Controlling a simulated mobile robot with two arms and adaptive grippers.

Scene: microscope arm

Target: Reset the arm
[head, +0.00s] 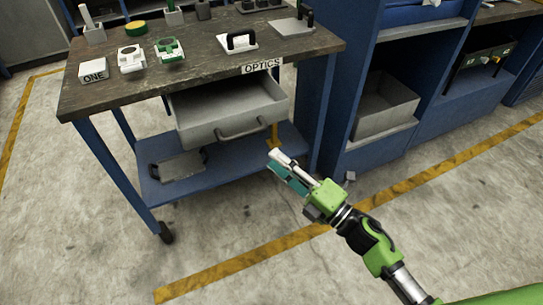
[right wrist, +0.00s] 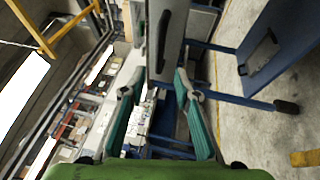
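My right gripper (head: 283,168) is in front of the cart, below and right of the open drawer's handle (head: 243,128). In the right wrist view the gripper (right wrist: 155,88) has its teal fingers apart, with nothing held between them. The open grey drawer (head: 230,108) shows no contents in its visible part; its front (right wrist: 178,30) and dark handle (right wrist: 163,42) lie beyond the fingertips, apart from them. I cannot pick out a microscope arm with certainty. My left gripper is not in view.
A tray (head: 180,166) lies on the lower shelf. Blue shelving (head: 335,120) stands right. Floor in front is clear.

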